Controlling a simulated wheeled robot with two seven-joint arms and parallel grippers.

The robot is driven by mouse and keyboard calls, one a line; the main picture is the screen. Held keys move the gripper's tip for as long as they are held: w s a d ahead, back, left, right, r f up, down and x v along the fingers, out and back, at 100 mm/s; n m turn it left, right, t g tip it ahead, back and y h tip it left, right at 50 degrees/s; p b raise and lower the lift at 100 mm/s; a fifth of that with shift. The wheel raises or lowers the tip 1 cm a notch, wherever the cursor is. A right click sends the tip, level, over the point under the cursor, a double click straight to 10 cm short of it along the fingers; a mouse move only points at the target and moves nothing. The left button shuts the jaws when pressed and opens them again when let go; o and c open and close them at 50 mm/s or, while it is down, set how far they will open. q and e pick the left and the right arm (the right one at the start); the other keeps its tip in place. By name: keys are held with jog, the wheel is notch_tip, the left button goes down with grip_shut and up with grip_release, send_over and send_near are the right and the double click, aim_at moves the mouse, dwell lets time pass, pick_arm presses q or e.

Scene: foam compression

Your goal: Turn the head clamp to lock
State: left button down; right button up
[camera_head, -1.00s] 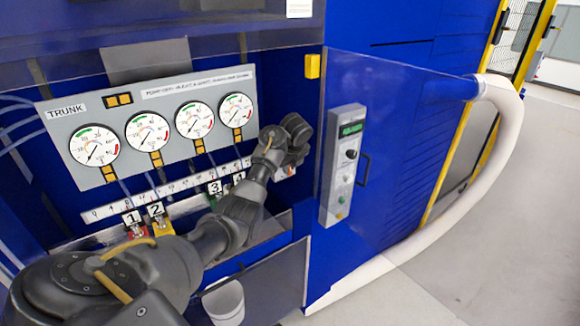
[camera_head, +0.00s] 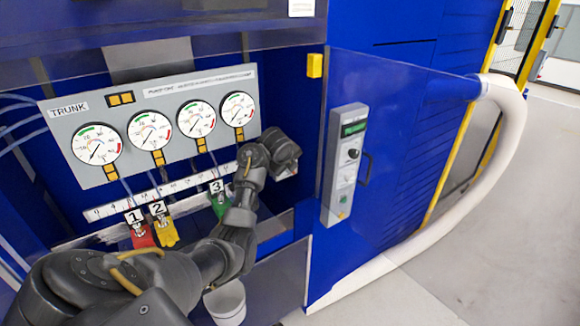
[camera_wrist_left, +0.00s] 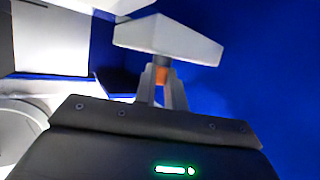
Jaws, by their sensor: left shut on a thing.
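In the left wrist view my left gripper (camera_wrist_left: 162,88) is shut on a small orange piece (camera_wrist_left: 161,74). This piece sits directly under a pale grey wedge-shaped block (camera_wrist_left: 170,39), which I take to be the head clamp, though I cannot be sure. Whether it is turned or locked cannot be told. In the head view my left arm reaches across the blue machine's opening to the right of the gauges. Its dark wrist (camera_head: 283,152) hides the fingers and what they hold. My right gripper is not in view.
A gauge panel (camera_head: 165,172) marked TRUNK stands behind my arm. Below it are numbered tags with a red (camera_head: 141,236), a yellow (camera_head: 165,233) and a green piece (camera_head: 220,205). A control box (camera_head: 344,165) is on the blue door to the right. A white bucket (camera_head: 228,303) stands below.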

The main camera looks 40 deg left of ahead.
pick_arm(q)
jog(key=shift+s+f+n+t, duration=0.15)
jog(key=shift+t, duration=0.55)
jog(key=shift+s+f+n+t, duration=0.1)
jog(key=shift+f+n+t, duration=0.05)
jog(key=shift+t, duration=0.55)
jog(key=shift+h, duration=0.3)
jog(key=c, duration=1.5)
grip_release()
jog(key=shift+o, duration=0.2)
